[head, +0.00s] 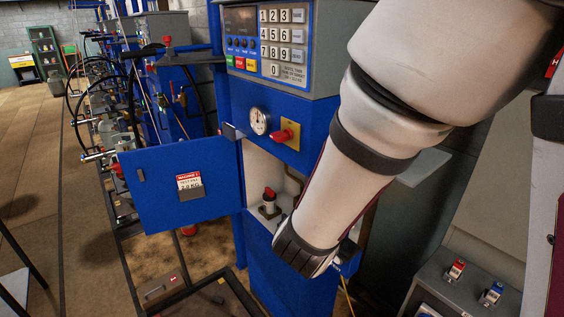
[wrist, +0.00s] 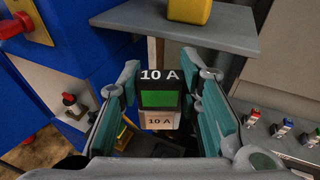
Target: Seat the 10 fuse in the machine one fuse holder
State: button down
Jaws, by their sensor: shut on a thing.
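My gripper (wrist: 163,115) shows in the wrist view with its teal-padded fingers on either side of the 10 fuse (wrist: 161,98). The fuse has a black top marked "10 A", a green face and a pale "10 A" label lower down. My gripper is shut on it, and the fuse points away from the camera. In the head view my arm hides the gripper and the fuse. The blue machine (head: 262,98) stands in front, with its door (head: 183,180) open to the left. I cannot make out the fuse holder clearly in either view.
A grey shelf (wrist: 215,38) with a yellow block (wrist: 189,10) lies beyond the fuse. A red-topped switch (head: 269,198) stands inside the open cabinet. A grey box (head: 462,290) at right carries red and blue pieces. A line of machines stands at left, with open floor beside it.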

jog(key=w+d+f+n+t+y, duration=0.1)
jog(key=w+d+f+n+y, duration=0.1)
jog(key=w+f, duration=0.4)
jog(key=shift+w+d+f+n+t+y, duration=0.3)
jog(key=shift+w+d+n+y, duration=0.1)
jog(key=shift+w+y, duration=0.35)
